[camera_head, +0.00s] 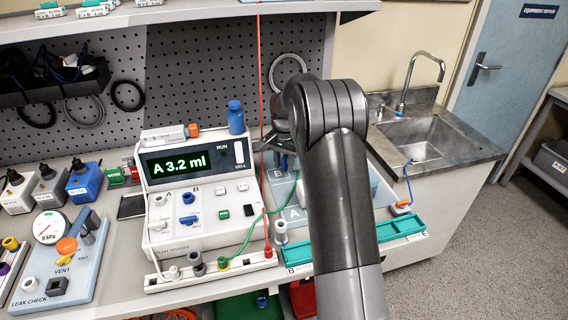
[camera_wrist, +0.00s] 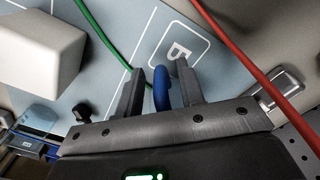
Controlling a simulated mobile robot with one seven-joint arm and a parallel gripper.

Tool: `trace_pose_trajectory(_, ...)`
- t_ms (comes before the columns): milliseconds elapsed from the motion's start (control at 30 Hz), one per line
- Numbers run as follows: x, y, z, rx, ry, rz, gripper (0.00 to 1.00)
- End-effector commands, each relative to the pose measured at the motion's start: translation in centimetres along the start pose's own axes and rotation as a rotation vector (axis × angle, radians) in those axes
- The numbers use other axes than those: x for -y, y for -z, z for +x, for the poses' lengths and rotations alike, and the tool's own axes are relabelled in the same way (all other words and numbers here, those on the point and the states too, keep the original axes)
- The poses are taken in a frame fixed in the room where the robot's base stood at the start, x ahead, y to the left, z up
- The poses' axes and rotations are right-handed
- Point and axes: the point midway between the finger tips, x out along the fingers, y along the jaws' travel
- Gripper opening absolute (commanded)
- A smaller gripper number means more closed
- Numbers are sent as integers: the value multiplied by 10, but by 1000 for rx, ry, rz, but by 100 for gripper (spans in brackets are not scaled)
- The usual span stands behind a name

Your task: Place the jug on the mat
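My gripper (camera_wrist: 160,76) points down at a pale blue board (camera_wrist: 110,50) marked B. Its two fingers are apart, one on each side of a blue curved piece (camera_wrist: 161,92). Narrow gaps show beside this piece, and I cannot tell whether it is a handle or a tube. In the head view my gripper is at the back of the board, mostly hidden behind my arm. I cannot make out a clear jug. A flat green surface (camera_head: 240,308) shows low under the bench edge; I cannot tell whether it is the mat.
A white flow meter (camera_head: 200,190) reading A 3.2 ml stands left of my arm, with a blue bottle (camera_head: 236,117) behind it. A red line (camera_head: 261,90) and a green line (camera_head: 262,213) run close to my gripper. A teal tray (camera_head: 400,227) and a sink (camera_head: 425,135) lie right.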

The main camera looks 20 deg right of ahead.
Motion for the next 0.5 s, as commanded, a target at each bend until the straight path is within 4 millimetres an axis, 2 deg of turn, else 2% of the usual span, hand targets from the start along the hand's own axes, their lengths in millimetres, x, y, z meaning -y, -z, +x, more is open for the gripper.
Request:
trace_pose_trajectory(133, 0, 0, -5, -1, 1, 0, 35)
trace_pose_trajectory(233, 1, 1, -19, -3, 2, 0, 35)
trace_pose_trajectory(500, 1, 0, -77, -4, 3, -1, 35)
